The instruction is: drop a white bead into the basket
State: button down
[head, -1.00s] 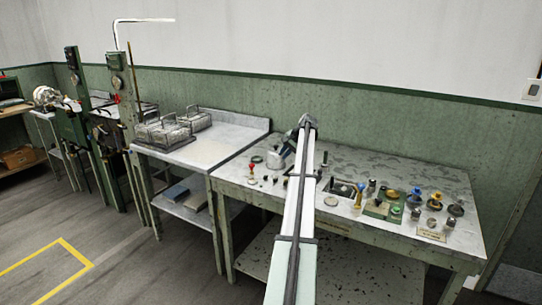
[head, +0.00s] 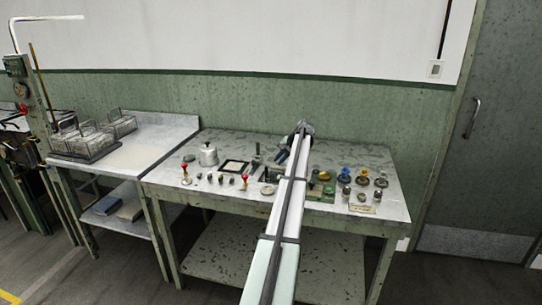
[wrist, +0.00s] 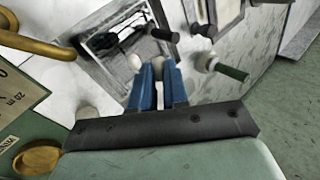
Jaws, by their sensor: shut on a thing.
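My gripper (wrist: 158,85) has its blue fingers close together in the wrist view, with a small pale piece, apparently a white bead (wrist: 159,64), between the tips. The fingers hide most of it. Another small white round thing (wrist: 133,62) shows just left of the fingertips. Wire baskets stand on the left side table in the head view, one (head: 122,122) at the back and others (head: 85,136) on a dark tray. They are well away from my gripper.
The workbench (head: 335,150) holds a metal canister (head: 208,155), a dark square frame (head: 234,167), red-topped tools (head: 186,174) and several blue- and yellow-topped pieces (head: 362,176). The wrist view shows a dark-framed tray (wrist: 90,42) and a green-handled tool (wrist: 232,71). The side table's front (head: 130,158) is clear.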

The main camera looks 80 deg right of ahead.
notch_tip(320, 180, down, 6)
jog(key=a+n+y, duration=0.1)
jog(key=n, duration=0.1)
jog(key=shift+w+a+f+n+y, duration=0.2)
jog(key=shift+a+n+y, duration=0.1)
jog(key=shift+a+n, duration=0.1)
dwell(0.6)
dwell(0.3)
jog(key=c, duration=0.7)
grip_release()
jog(key=shift+o, duration=0.2)
jog(key=shift+r, duration=0.15)
notch_tip(320, 180, up, 8)
dwell(1.2)
dwell(0.4)
